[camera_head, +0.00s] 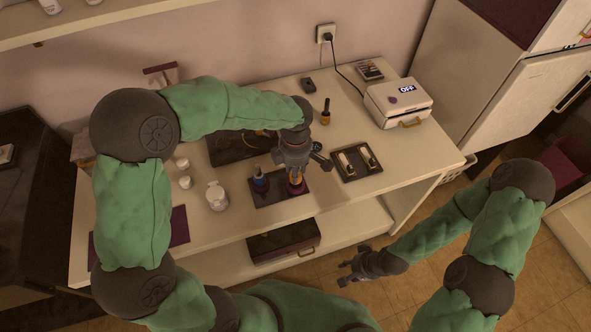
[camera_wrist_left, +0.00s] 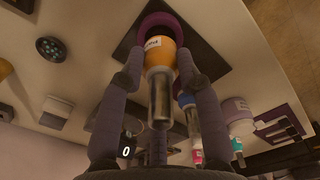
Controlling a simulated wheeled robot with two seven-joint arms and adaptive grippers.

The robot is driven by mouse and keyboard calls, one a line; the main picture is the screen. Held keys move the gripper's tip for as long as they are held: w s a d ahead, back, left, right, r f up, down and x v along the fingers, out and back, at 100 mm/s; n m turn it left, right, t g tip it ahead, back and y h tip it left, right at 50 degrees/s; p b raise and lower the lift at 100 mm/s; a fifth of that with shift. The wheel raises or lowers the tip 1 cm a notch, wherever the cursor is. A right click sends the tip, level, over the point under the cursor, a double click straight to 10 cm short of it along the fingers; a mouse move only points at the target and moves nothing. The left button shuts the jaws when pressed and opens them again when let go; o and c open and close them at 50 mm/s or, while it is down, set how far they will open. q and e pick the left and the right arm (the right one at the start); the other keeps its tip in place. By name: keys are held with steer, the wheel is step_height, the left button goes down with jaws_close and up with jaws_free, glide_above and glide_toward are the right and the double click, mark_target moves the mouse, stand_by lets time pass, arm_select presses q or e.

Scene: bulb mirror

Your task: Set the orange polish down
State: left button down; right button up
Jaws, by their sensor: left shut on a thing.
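My left gripper (camera_head: 295,178) reaches down over a small dark tray (camera_head: 268,198) on the table. It is shut on the orange polish (camera_wrist_left: 159,55), a bottle with an orange body and a long silvery cap. In the left wrist view the bottle sits between the two fingers (camera_wrist_left: 160,70), its orange end toward a purple ring (camera_wrist_left: 149,25) on the dark tray. I cannot tell whether it touches the ring or tray. A blue bottle (camera_head: 260,182) stands on the same tray, left of the gripper. My right gripper (camera_head: 346,272) is open and empty, in front of the table.
Another dark tray (camera_head: 352,176) with two pale items lies to the right. A black-capped bottle (camera_head: 326,115) stands behind. A white device (camera_head: 398,105) reading OFF stands at the back right. White jars (camera_head: 217,196) stand left of the gripper. The table's right front is clear.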

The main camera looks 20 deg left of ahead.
arm_select(q)
steer(key=shift+r, duration=0.45)
stand_by(0.3)
